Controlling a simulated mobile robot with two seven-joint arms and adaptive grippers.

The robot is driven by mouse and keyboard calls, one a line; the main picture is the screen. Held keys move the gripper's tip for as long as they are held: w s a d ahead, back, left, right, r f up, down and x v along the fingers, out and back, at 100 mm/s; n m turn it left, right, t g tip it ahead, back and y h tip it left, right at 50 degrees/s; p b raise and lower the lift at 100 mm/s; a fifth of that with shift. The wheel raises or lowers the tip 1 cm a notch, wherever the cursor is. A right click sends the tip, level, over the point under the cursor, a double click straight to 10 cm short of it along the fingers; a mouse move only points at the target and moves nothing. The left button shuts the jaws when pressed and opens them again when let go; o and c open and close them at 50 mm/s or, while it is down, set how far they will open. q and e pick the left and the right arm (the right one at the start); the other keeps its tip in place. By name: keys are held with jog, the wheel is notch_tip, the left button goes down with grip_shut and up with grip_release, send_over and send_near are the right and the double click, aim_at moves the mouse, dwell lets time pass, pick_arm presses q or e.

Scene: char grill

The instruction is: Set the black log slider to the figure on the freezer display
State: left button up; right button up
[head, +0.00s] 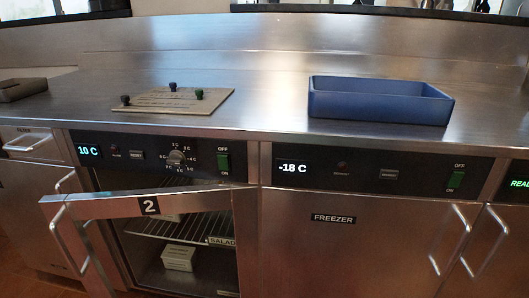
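The freezer display (292,168) reads -18 C, on the dark panel above the door labelled FREEZER (333,218). A flat beige log board (180,105) lies on the steel counter, left of centre, with slots and small markings that I cannot read. Three small knobs stand on it: the black log slider (125,100) at the near left, a dark blue slider (172,86) at the back, and a green slider (199,94) at the right. The figure at the black slider is too small to tell. Neither of my grippers is in view.
A blue tray (380,112) stands on the counter right of centre. Door 2 (150,206) of the left fridge hangs open toward me, below a 10 C display (88,151). A dark block (22,89) sits at the far left. The counter between board and tray is clear.

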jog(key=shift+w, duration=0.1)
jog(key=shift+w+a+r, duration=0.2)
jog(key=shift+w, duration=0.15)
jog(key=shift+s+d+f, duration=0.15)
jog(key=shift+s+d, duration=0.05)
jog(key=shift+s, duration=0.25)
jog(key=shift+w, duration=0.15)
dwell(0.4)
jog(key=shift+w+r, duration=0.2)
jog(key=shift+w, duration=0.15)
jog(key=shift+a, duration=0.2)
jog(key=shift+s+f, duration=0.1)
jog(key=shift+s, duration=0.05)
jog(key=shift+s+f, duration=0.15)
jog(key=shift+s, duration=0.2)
